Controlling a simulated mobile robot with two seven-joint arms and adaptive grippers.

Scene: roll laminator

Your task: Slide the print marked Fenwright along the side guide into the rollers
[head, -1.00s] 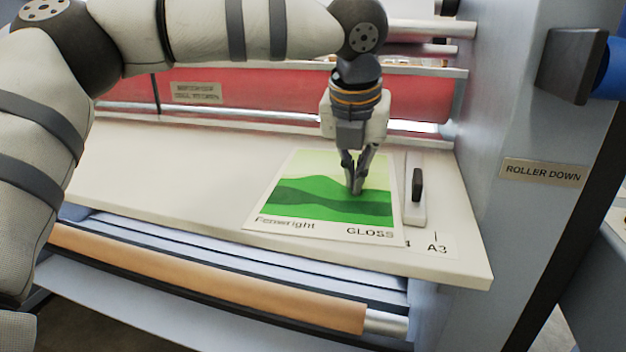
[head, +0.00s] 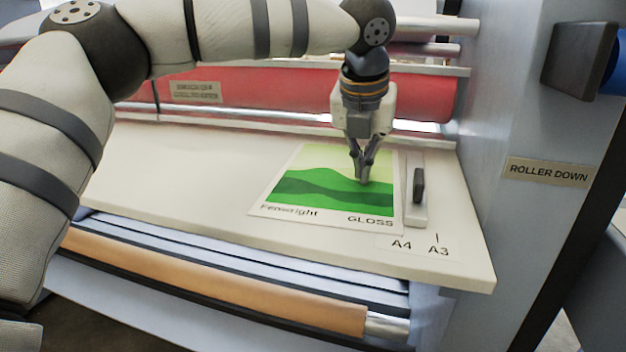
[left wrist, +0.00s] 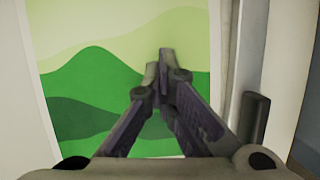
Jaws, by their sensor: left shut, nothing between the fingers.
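The print marked Fenwright (head: 310,196), with green hills and the word GLOSS, lies flat on the cream feed table (head: 160,180). Its right edge runs along the side guide (head: 416,205), a pale strip with a dark knob; I cannot tell if they touch. My left gripper (head: 364,182) is shut and empty, pointing down with its fingertips at the print's right half. In the left wrist view the closed fingertips (left wrist: 162,62) show over the green hills of the print (left wrist: 95,75). The rollers (head: 280,95), one red, lie behind the table. My right gripper is not in view.
The A4 and A3 marks (head: 420,247) are on the table's front right. A grey side housing with a ROLLER DOWN label (head: 548,172) and dark lever (head: 578,58) stands at right. An orange-brown roll (head: 210,285) lies below the table's front edge. The table's left is clear.

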